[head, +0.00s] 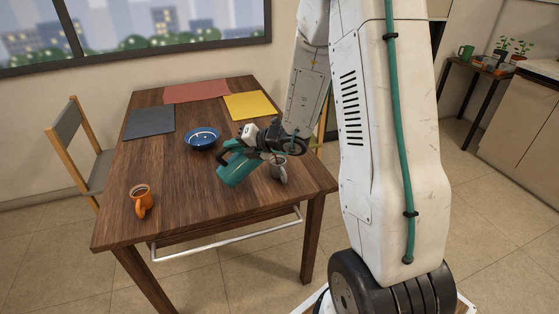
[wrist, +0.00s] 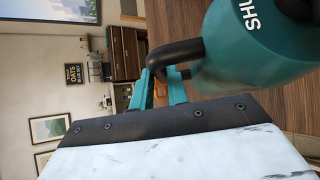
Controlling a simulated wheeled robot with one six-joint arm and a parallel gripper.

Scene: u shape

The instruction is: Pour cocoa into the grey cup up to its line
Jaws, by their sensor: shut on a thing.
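My gripper (head: 250,145) is shut on the black handle of a teal jug (head: 234,171), which it holds tilted over the table. In the wrist view the gripper's teal fingers (wrist: 160,82) close around the dark handle, and the jug (wrist: 262,50) shows part of white lettering. The grey cup (head: 279,174) stands upright on the table (head: 185,215) just right of the jug, partly behind my wrist. Its line and the level inside cannot be made out. No stream of cocoa is visible.
Grey (head: 150,124), red (head: 196,91) and yellow (head: 248,106) mats lie farther back. The table's front middle is clear.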

